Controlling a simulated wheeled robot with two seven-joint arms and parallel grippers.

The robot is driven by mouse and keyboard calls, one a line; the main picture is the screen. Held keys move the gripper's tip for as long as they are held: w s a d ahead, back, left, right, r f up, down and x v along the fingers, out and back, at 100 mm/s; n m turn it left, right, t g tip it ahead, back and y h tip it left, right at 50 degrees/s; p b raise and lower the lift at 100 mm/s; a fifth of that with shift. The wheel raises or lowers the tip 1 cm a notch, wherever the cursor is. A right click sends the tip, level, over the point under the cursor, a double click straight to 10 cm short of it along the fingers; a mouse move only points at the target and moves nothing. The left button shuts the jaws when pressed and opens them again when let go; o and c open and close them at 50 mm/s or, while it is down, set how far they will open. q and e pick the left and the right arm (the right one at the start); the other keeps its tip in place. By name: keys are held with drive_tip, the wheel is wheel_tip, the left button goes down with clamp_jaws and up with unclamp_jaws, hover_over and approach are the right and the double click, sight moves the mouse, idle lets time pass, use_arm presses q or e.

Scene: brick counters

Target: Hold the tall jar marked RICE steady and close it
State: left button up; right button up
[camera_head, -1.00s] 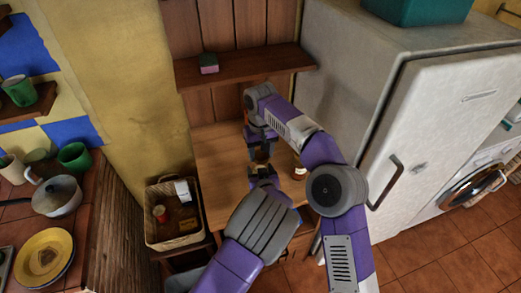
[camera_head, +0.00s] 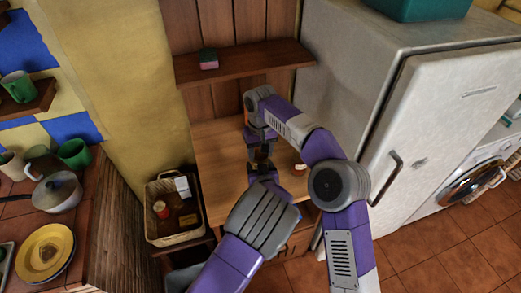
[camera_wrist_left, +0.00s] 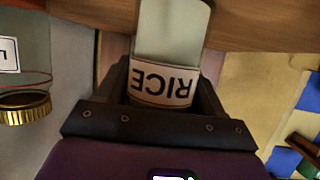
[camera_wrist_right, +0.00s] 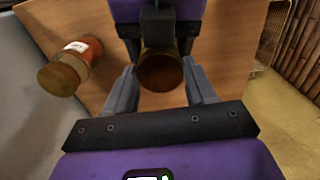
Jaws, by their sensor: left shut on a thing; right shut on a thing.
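The tall RICE jar is a pale, clear jar with a white label (camera_wrist_left: 165,84), upside down in the left wrist view. My left gripper (camera_wrist_left: 165,95) is shut around it at the label. A brown-gold round lid (camera_wrist_right: 161,70) shows in the right wrist view between the fingers of my right gripper (camera_wrist_right: 162,85), which is shut on it. In the head view my right gripper (camera_head: 260,150) is just beyond and above my left gripper (camera_head: 262,173), and the two hide the jar. I cannot tell whether the lid touches the jar's rim.
Another jar (camera_wrist_right: 84,54), with reddish contents and a gold lid, stands on the wooden counter (camera_head: 222,170) to the right of my grippers in the head view. A wicker basket (camera_head: 155,238) is at left, a shelf (camera_head: 245,66) behind, and a fridge (camera_head: 425,120) at right.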

drive_tip(key=shift+s+f, duration=0.15)
drive_tip(key=shift+f, duration=0.55)
drive_tip(key=shift+f, duration=0.3)
drive_tip(key=shift+r+m, duration=0.1)
drive_tip(key=shift+m, duration=1.6)
drive_tip(key=o, duration=1.1)
drive_tip(key=shift+r, duration=0.1)
drive_tip(key=shift+r, duration=2.25)
